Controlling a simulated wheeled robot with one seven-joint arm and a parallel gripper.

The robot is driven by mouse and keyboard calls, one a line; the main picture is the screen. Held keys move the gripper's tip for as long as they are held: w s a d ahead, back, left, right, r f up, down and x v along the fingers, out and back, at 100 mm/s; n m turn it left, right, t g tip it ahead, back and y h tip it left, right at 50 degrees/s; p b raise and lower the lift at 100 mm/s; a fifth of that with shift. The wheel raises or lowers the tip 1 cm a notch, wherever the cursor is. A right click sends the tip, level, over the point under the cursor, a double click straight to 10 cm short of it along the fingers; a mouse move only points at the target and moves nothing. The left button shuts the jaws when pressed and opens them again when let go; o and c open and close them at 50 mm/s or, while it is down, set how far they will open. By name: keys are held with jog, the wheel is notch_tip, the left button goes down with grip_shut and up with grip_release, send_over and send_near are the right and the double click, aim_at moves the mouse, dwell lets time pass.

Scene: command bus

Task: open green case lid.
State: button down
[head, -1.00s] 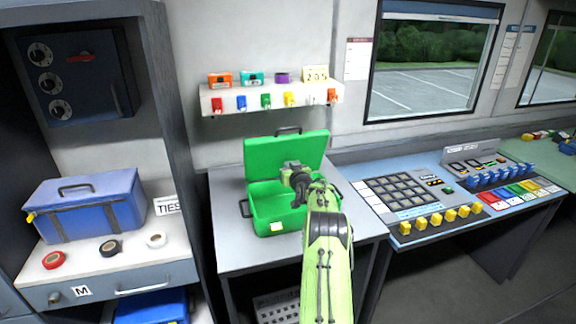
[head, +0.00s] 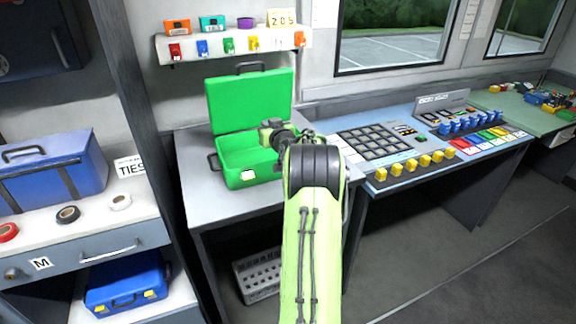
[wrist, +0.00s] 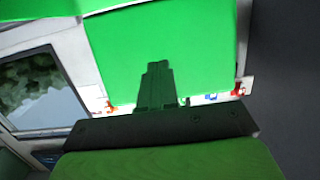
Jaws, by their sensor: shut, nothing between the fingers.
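The green case stands on a grey table. Its base (head: 232,172) faces me, and its lid (head: 240,97) is up, standing nearly upright at the back with a dark handle on its top edge. The lid also fills much of the upper wrist view (wrist: 205,45). My gripper (head: 266,128) is in front of the lid, over the right part of the case. In the wrist view my gripper (wrist: 157,66) is shut and empty, with the lid behind its fingers. Whether the fingertips touch the lid is unclear. My arm hides the case's right side.
A shelf (head: 232,46) with small boxes and coloured tags hangs above the case. A button console (head: 400,150) stands to the right. A blue case (head: 60,172) and tape rolls sit on the left cabinet. Grey table top (head: 192,205) is bare around the case's left and front.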

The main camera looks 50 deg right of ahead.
jog(key=f+b+v, duration=0.2)
jog(key=b+v, duration=0.8)
jog(key=v, duration=0.6)
jog(key=shift+s+f+b, duration=0.2)
jog(key=shift+f+b, duration=0.1)
jog(key=shift+b, duration=0.1)
